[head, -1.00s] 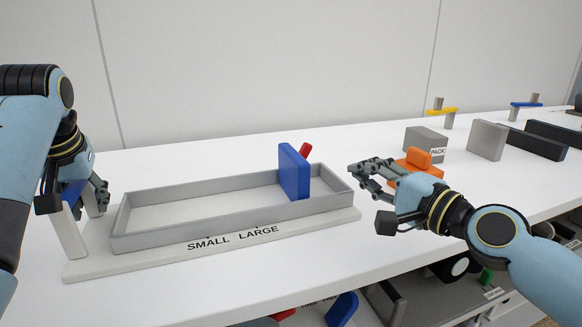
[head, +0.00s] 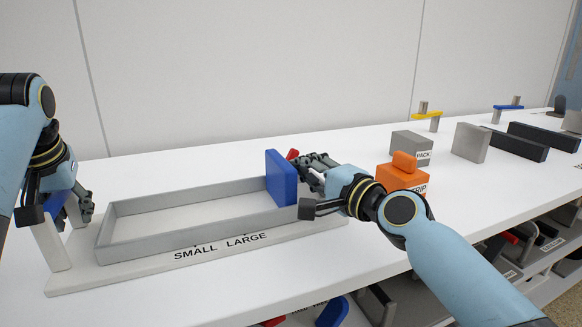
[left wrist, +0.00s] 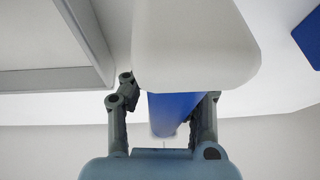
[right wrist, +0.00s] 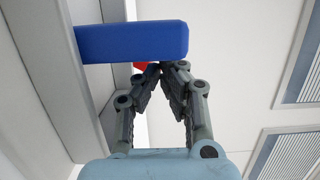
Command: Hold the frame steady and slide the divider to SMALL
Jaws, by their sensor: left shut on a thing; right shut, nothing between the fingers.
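The grey frame (head: 150,247) is a long shallow tray on a pale base (head: 75,285) with SMALL and LARGE printed on its front. The blue divider (head: 281,178) stands upright across it near the right end, past the LARGE label; a red piece (head: 293,154) shows behind its top. My left gripper (head: 72,208) is shut on the blue handle (left wrist: 172,112) at the frame's left end. My right gripper (head: 308,166) is shut and empty, close to the divider's right face. In the right wrist view its fingertips (right wrist: 160,68) meet beside the divider (right wrist: 130,41); contact is unclear.
An orange block (head: 402,178) labelled STRIP and a grey PACK block (head: 411,146) stand to the right of my right gripper. More grey and black blocks are farther right. The tray left of the divider is empty. Shelves with items lie below the table.

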